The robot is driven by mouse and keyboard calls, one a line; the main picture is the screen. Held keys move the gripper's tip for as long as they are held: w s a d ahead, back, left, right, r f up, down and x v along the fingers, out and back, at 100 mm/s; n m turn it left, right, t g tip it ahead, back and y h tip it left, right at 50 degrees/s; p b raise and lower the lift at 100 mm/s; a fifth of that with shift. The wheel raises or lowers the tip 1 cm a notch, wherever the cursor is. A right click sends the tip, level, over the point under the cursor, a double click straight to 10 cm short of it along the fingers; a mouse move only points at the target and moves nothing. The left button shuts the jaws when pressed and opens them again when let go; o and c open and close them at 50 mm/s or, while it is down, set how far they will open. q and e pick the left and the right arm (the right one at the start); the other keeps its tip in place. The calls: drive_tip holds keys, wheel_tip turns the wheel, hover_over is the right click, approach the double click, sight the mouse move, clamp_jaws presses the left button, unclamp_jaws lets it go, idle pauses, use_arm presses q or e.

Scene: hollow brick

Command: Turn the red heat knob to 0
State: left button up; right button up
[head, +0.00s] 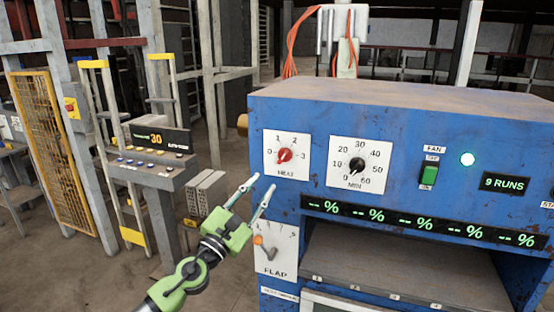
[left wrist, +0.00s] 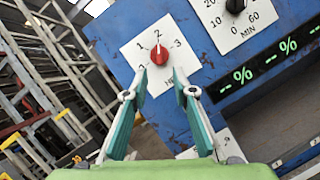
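The red heat knob (head: 285,155) sits on a white plate (head: 272,170) marked 0 to 3 on the blue machine's front, at upper left. In the left wrist view the knob (left wrist: 159,56) shows a white pointer line that points at about 2. My left gripper (head: 263,182) is open and empty, below and left of the knob in the head view. In the left wrist view its two fingers (left wrist: 154,86) are spread, with the knob ahead between and beyond the tips, apart from them. My right gripper is not in view.
A black minute dial (head: 357,165) is right of the heat plate. The flap lever (head: 265,246) is below it, near my left gripper. A green fan switch (head: 428,174) is farther right. A grey control console (head: 150,165) stands to the left, with open space before the heat plate.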

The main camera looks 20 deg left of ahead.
sight(281, 160)
use_arm(q)
drive_tip(key=x, duration=1)
drive_tip(key=shift+a, duration=0.1)
clamp_jaws()
